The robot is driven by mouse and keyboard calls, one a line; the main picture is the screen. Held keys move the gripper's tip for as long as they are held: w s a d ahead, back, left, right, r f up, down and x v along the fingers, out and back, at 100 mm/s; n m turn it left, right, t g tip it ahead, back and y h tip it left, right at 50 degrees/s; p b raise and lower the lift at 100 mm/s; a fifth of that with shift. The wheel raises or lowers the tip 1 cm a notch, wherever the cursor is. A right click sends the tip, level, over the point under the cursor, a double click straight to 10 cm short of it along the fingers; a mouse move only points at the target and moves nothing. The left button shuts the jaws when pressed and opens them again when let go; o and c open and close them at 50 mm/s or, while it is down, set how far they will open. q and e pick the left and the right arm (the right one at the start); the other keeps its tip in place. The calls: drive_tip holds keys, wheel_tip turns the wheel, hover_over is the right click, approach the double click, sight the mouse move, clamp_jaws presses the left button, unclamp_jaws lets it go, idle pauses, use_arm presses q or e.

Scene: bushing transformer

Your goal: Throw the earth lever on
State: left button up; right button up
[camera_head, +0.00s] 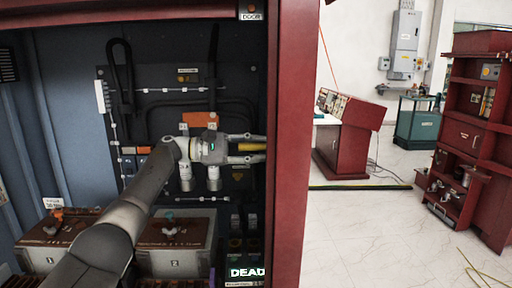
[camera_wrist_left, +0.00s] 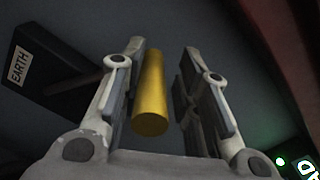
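The earth lever is a yellow cylindrical handle (camera_wrist_left: 150,95), seen end-on between the fingers in the left wrist view. In the head view the yellow handle (camera_head: 252,147) shows between the fingertips, near the right side of the cabinet. My left gripper (camera_head: 262,147) is open around it, one finger on each side. In the left wrist view my left gripper (camera_wrist_left: 165,80) shows the handle nearer the left finger, with a clear gap to the right finger. A dark plate with an EARTH label (camera_wrist_left: 18,66) is at the left. My right gripper is not in view.
The red cabinet frame (camera_head: 293,150) stands close to the right of my left gripper. Two boxes numbered 1 (camera_head: 58,232) and 2 (camera_head: 177,240) sit low in the cabinet under my arm. A DEAD sign (camera_head: 246,273) is at the bottom. Open floor lies outside at right.

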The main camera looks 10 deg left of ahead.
use_arm(q)
drive_tip(key=shift+a, duration=0.15)
drive_tip(key=shift+w, duration=0.4)
drive_tip(key=shift+s+a+r, duration=0.15)
drive_tip(key=shift+s+a, duration=0.05)
drive_tip(key=shift+a, duration=0.2)
drive_tip(key=v, duration=1.1)
drive_tip(key=shift+f, duration=0.3)
drive_tip(key=shift+a, duration=0.1)
